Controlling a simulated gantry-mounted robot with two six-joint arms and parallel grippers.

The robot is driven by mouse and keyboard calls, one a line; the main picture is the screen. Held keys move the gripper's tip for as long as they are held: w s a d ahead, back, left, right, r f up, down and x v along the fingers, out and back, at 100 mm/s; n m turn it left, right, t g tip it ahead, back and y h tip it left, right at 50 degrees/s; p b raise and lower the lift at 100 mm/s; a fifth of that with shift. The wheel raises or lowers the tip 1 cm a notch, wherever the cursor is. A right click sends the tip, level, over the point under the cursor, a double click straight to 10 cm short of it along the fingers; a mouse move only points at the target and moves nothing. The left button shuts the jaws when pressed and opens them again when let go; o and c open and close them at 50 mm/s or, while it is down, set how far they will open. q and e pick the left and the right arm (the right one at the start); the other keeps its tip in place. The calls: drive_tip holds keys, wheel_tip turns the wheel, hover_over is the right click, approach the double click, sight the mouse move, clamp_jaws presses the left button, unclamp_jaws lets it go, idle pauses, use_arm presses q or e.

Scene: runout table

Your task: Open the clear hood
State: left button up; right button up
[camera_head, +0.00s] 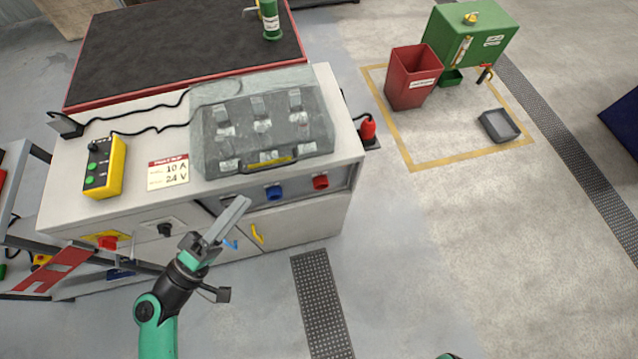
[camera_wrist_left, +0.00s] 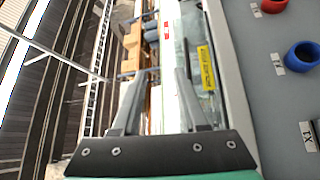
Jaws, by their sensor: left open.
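The clear hood (camera_head: 262,125) is down over several grey devices on the white cabinet top. A yellow strip (camera_head: 268,163) with a dark grip runs along its front lower edge. My left gripper (camera_head: 240,206) is in front of the cabinet, near the hood's front edge and left of the blue socket, with nothing between its fingers. In the left wrist view the open fingers (camera_wrist_left: 157,90) point toward the hood side, with the yellow strip (camera_wrist_left: 206,68) just right of the right finger. They look apart from the hood; the exact gap is hard to judge.
The white cabinet (camera_head: 345,125) carries a yellow control box (camera_head: 104,168) and cables left of the hood. Blue (camera_head: 273,192) and red (camera_head: 320,182) sockets are on its front. A dark-topped table (camera_head: 180,45) stands behind. Open floor lies to the right, before a red bin (camera_head: 410,80).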

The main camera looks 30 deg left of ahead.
use_arm(q)
wheel_tip(320, 180, down, 4)
drive_tip(key=s+a+n+y, duration=0.2)
drive_tip(key=s+n+y, duration=0.1)
drive_tip(key=shift+g, duration=0.4)
drive_tip(key=w, duration=0.4)
drive_tip(key=w+r+p, duration=0.1)
drive_tip(key=w, duration=0.3)
drive_tip(key=w+p, duration=0.1)
drive_tip(key=w, duration=0.3)
drive_tip(key=shift+a+r, duration=0.2)
drive_tip(key=shift+r, duration=0.05)
clamp_jaws()
idle(0.3)
